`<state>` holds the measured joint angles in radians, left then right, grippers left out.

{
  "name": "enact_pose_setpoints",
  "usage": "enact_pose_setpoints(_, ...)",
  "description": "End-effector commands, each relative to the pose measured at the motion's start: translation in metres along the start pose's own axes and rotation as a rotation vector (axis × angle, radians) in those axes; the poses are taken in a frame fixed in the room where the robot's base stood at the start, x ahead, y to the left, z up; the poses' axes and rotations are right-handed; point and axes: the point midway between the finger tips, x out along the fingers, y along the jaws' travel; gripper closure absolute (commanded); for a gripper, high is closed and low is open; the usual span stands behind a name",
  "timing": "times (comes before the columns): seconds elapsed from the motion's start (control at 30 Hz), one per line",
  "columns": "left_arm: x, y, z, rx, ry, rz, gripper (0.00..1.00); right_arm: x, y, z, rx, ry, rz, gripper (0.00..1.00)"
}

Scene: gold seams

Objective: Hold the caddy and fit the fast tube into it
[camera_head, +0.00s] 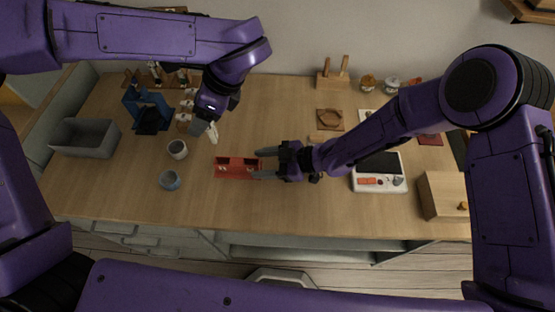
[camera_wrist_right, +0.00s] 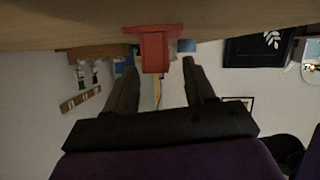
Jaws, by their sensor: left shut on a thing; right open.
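The red caddy (camera_head: 228,173) lies near the middle of the wooden table, with dark openings in its top. It also shows in the right wrist view (camera_wrist_right: 154,52), just ahead of and between the fingertips. My right gripper (camera_head: 262,164) is open at the caddy's right end, one finger on the far side and one on the near side; I cannot tell if they touch it. My left gripper (camera_head: 206,130) is above the table, up and left of the caddy. It is shut on a slim pale thing, apparently the fast tube (camera_head: 213,134), held clear of the caddy.
Further left are a grey bin (camera_head: 86,138) and a blue stand (camera_head: 147,110). A white device (camera_head: 380,184) and a wooden box (camera_head: 441,195) stand at right. The table before the caddy is clear.

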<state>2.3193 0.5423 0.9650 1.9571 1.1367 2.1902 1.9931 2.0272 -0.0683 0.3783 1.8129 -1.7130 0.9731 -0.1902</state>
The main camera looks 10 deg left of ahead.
Motion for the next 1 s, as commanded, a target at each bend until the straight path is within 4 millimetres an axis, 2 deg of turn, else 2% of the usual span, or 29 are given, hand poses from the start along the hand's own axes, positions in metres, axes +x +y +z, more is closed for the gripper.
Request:
enact_pose_setpoints(0.23, 0.000, 0.000, 0.000, -0.001, 0.000, 0.000, 0.69, 0.002, 0.000, 0.000, 0.000, 0.000, 0.000, 0.46)
enact_pose_setpoints(0.27, 0.000, 0.000, 0.000, -0.001, 0.000, 0.000, 0.69, 0.002, 0.000, 0.000, 0.000, 0.000, 0.000, 0.49)
enact_pose_setpoints(0.4, 0.000, 0.000, 0.000, -0.001, 0.000, 0.000, 0.69, 0.002, 0.000, 0.000, 0.000, 0.000, -0.001, 0.95)
enact_pose_setpoints(0.43, 0.000, 0.000, 0.000, 0.000, 0.000, 0.000, 0.69, 0.002, 0.000, 0.000, 0.000, 0.000, 0.000, 1.00)
enact_pose_setpoints(0.6, -0.004, -0.001, 0.003, 0.002, -0.002, -0.005, 0.69, 0.001, 0.000, 0.000, 0.000, 0.000, 0.000, 1.00)
enact_pose_setpoints(0.73, 0.012, 0.005, 0.011, -0.077, -0.007, 0.047, 0.69, 0.001, 0.000, 0.000, 0.000, 0.000, 0.000, 1.00)
enact_pose_setpoints(0.87, 0.029, 0.017, 0.013, -0.310, -0.012, 0.192, 0.69, 0.001, 0.000, 0.000, -0.001, 0.000, -0.001, 1.00)
enact_pose_setpoints(1.0, 0.038, 0.024, 0.009, -0.650, -0.013, 0.404, 0.69, 0.002, 0.000, 0.000, -0.001, -0.001, -0.001, 1.00)
